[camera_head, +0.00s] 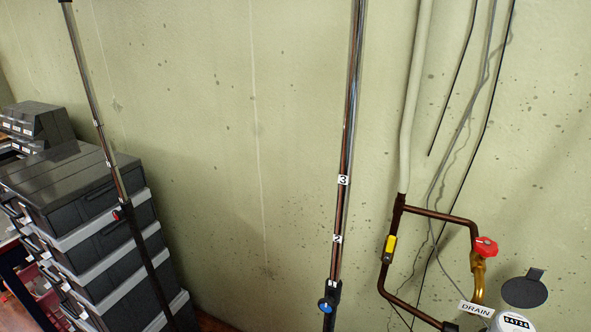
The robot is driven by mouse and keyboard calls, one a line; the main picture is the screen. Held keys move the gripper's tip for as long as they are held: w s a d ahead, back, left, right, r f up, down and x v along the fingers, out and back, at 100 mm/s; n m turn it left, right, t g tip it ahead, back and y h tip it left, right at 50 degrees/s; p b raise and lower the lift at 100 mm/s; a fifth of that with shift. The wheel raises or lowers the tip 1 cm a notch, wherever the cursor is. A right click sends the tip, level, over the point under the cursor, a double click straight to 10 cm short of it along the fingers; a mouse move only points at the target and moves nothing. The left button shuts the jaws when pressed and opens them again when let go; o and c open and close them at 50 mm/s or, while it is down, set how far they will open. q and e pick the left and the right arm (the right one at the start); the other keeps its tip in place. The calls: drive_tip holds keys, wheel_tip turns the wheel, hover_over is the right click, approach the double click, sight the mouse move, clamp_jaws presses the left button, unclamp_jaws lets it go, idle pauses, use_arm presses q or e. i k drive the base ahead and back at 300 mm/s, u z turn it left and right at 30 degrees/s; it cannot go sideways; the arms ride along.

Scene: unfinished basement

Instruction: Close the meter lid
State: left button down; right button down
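The water meter (511,323) is at the bottom right, cut off by the lower edge of the view. Its white face shows a small dark number counter. The dark grey round meter lid (525,292) stands open just above and behind the meter, with a small tab at its top right. The lid is apart from the meter face, and its hinge cannot be made out. Neither of my grippers is in view.
Copper pipes with a yellow-handled valve (390,246) and a red-handled tap (486,247) run left of the meter. A DRAIN tag (476,309) hangs beside it. An upright pole (345,165) stands mid-view. Stacked dark bins (85,195) and a slanted pole (97,115) are left.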

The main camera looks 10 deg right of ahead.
sight(527, 292)
drive_tip(key=z, duration=2)
drive_tip(key=k, duration=0.5)
drive_tip(key=z, duration=1.55)
drive_tip(key=i, duration=2.1)
drive_tip(key=u, duration=2.75)
